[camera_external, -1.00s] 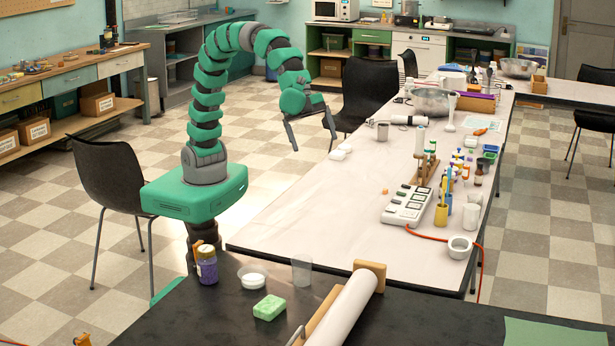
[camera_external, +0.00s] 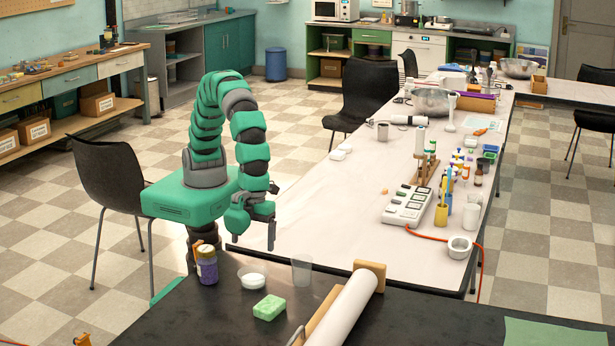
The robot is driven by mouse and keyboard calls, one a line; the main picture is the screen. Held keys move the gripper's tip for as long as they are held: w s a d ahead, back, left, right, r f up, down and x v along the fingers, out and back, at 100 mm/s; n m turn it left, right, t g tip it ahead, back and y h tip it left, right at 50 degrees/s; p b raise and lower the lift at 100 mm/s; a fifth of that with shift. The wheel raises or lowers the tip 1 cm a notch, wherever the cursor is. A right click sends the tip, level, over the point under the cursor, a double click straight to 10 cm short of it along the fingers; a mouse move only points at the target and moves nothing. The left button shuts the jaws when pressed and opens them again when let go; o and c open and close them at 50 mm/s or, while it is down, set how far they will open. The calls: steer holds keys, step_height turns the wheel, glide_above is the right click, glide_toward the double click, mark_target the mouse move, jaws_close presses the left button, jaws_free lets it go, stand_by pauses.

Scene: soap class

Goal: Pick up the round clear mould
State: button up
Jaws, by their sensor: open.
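A round clear dish (camera_external: 252,277) with something white in it stands on the dark bench at the front; it looks like the round clear mould. My gripper (camera_external: 258,232) is open and points down, above and behind the dish in the picture and apart from it. Nothing shows between the fingers.
A purple jar (camera_external: 206,265) stands left of the dish, a clear cup (camera_external: 301,271) right of it, and a green soap bar (camera_external: 269,307) in front. A paper roll (camera_external: 345,308) lies further right. The white table (camera_external: 310,235) has a bare near-left area.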

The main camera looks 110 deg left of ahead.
mark_target(253, 273)
steer(key=f, duration=0.3)
steer(key=d+f+b, duration=0.1)
steer(key=f, duration=0.6)
steer(key=shift+w+d+f, duration=0.15)
steer(key=shift+d+f, duration=0.1)
steer(key=shift+f, duration=0.15)
steer(key=c, duration=0.8)
